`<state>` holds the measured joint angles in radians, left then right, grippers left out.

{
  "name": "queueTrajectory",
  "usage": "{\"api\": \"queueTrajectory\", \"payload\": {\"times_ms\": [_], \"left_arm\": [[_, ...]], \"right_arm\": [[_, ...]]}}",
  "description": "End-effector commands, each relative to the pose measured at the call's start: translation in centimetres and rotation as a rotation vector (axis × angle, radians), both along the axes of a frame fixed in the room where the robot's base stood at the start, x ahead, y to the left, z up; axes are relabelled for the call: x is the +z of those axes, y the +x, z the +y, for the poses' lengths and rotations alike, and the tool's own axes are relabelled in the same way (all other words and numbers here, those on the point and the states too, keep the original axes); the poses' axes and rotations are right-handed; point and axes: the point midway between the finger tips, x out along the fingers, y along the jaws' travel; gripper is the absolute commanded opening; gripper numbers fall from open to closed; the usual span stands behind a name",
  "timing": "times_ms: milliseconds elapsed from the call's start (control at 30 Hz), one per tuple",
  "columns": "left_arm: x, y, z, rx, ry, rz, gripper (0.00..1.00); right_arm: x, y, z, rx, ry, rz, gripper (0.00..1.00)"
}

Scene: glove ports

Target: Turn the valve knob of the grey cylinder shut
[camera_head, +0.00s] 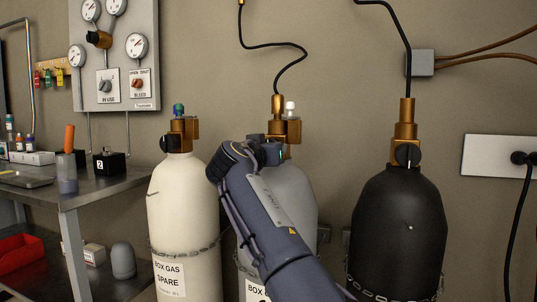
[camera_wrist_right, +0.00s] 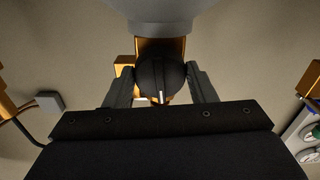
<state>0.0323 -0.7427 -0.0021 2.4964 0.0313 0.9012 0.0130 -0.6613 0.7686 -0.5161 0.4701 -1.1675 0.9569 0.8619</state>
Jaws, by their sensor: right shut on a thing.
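The grey cylinder (camera_head: 301,188) stands in the middle of the head view, between a white and a black one. My right arm covers much of its front. Its brass valve (camera_head: 291,131) rises above my gripper. The black valve knob (camera_wrist_right: 158,76) shows in the right wrist view, with a white mark on it. My right gripper (camera_wrist_right: 160,82) has a finger on each side of the knob and is shut on it. In the head view my right gripper (camera_head: 262,153) hides the knob. My left gripper is in neither view.
A white cylinder (camera_head: 182,212) labelled "BOX GAS SPARE" stands close on the left, a black cylinder (camera_head: 397,220) on the right. Chains run across the cylinders. A black hose (camera_head: 272,46) hangs above the grey one's valve. A metal bench (camera_head: 83,190) stands at far left, below a gauge panel (camera_head: 117,55).

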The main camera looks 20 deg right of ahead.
Motion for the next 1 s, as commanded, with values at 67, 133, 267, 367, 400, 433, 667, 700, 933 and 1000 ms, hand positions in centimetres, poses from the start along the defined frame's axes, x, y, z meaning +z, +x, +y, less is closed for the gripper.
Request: {"api": "queueTrajectory", "payload": {"times_ms": [67, 133, 267, 367, 400, 433, 667, 700, 933, 1000], "left_arm": [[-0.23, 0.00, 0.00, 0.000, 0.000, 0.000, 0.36], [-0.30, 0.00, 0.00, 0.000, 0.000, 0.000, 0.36], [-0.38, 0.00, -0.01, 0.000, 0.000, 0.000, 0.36], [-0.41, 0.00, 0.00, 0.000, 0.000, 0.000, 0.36], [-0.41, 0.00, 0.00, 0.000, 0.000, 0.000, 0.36], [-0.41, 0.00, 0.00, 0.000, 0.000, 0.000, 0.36], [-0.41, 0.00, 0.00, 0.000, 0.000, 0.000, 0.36], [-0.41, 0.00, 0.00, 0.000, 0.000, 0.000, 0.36], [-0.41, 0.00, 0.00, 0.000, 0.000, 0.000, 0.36], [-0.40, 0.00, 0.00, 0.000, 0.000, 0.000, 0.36]], "right_arm": [[-0.20, 0.05, 0.00, -0.001, 0.028, -0.017, 0.28], [-0.19, 0.05, 0.00, -0.001, 0.048, -0.030, 0.28], [-0.16, 0.07, 0.01, -0.001, 0.073, -0.047, 0.28], [-0.16, 0.07, 0.01, -0.001, 0.083, -0.054, 0.28], [-0.16, 0.07, 0.02, -0.001, 0.086, -0.055, 0.28], [-0.16, 0.07, 0.02, -0.001, 0.086, -0.056, 0.28], [-0.13, 0.06, 0.02, 0.000, 0.090, -0.057, 0.28], [-0.13, 0.06, 0.02, 0.000, 0.090, -0.057, 0.28], [-0.10, 0.05, 0.02, 0.000, 0.089, -0.058, 0.70], [-0.08, 0.04, 0.01, 0.000, 0.088, -0.058, 0.72]]}}
